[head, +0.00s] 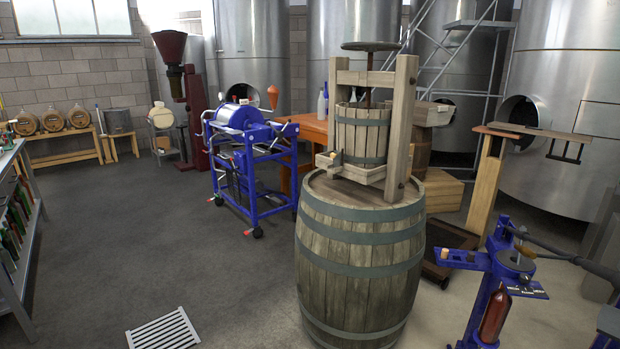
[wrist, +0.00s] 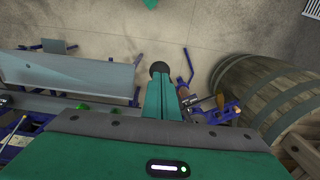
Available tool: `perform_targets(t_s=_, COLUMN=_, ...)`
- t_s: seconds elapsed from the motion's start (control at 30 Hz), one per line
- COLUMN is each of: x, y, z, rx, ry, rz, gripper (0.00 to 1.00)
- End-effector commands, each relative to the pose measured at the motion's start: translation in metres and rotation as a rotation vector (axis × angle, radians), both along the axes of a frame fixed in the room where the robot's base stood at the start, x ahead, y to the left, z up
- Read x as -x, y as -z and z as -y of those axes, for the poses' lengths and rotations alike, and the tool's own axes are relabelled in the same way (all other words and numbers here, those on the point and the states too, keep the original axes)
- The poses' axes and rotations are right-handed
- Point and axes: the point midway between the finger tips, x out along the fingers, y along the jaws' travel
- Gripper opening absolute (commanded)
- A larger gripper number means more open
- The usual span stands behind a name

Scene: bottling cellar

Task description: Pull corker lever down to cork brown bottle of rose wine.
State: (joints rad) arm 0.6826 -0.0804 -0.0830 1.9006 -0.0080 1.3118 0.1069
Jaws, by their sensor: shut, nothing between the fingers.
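The blue floor corker (head: 497,262) stands at the lower right of the head view, with a reddish-brown bottle (head: 493,316) upright in it. Its dark lever (head: 548,247) slopes down to the right from the corker's top, ending in a thicker grey part near the picture's edge. In the wrist view, my gripper (wrist: 163,82) has green fingers closed together. A dark round knob (wrist: 160,68) shows right at the fingertips; I cannot tell whether they touch it. Part of the blue corker (wrist: 186,72) shows beyond and to the right of the fingers. My gripper is not clearly seen in the head view.
A large wooden barrel (head: 358,262) bearing a basket press (head: 362,135) stands left of the corker. A blue wheeled machine (head: 245,150) is further back. A floor grate (head: 163,331) lies at front left. The floor at left centre is clear.

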Motion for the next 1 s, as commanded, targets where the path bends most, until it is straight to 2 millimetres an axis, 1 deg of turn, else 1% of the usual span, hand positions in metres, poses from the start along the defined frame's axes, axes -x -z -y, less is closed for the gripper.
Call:
perform_targets(t_s=0.27, x=0.001, y=0.002, z=0.000, rx=-0.001, ry=0.000, rz=-0.001, gripper=0.00)
perform_targets(t_s=0.8, x=0.009, y=0.026, z=-0.003, rx=-0.002, ry=-0.001, rz=-0.001, gripper=0.00)
perform_targets(t_s=1.0, x=0.010, y=0.027, z=-0.003, rx=-0.002, ry=-0.001, rz=-0.001, gripper=0.00)
